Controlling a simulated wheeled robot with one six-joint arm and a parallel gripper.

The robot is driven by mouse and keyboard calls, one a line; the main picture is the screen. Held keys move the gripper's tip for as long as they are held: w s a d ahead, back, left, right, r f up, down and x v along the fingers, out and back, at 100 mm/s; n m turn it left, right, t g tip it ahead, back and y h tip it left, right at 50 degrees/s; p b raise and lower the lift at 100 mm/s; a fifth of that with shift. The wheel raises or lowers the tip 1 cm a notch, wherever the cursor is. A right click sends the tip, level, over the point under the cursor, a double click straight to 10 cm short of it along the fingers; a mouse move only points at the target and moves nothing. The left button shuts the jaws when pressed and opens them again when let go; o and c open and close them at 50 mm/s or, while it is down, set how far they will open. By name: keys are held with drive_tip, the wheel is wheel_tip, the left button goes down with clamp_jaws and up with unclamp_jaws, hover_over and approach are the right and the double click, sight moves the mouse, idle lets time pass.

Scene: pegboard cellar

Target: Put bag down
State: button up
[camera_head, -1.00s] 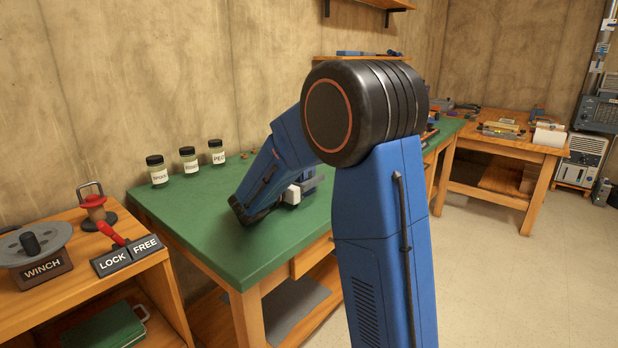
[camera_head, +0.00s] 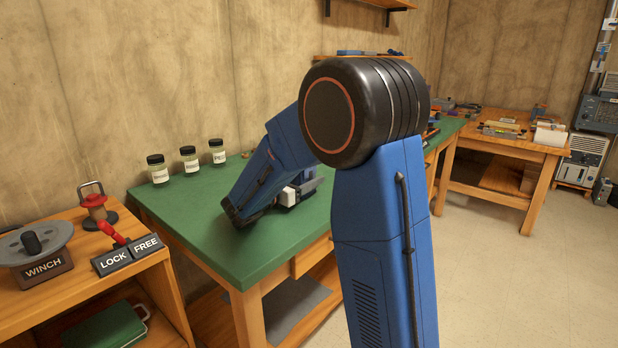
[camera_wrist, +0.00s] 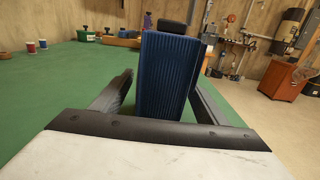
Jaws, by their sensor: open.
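A dark blue, upright, ribbed thing with a black top (camera_wrist: 170,75) stands between the fingers in the wrist view. It may be the bag, but I cannot tell for sure. My gripper (camera_wrist: 160,82) is open, with one black finger on each side of it. A gap shows at the left finger; the right finger is close to its side, and I cannot tell whether they touch. Its foot is hidden behind the gripper's body. In the head view my gripper (camera_head: 312,188) is low over the green bench top (camera_head: 200,215), mostly hidden by my arm, and the blue thing cannot be made out.
Several labelled jars (camera_head: 189,160) stand at the bench's wall side. A winch (camera_head: 32,250) and a LOCK/FREE lever (camera_head: 122,240) are on a wooden bench at left. A green case (camera_head: 105,328) lies on its lower shelf. The bench's near left part is clear.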

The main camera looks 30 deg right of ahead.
sight(295, 183)
drive_tip(key=v, duration=0.9)
drive_tip(key=shift+s+a, duration=0.1)
drive_tip(key=shift+a, duration=0.15)
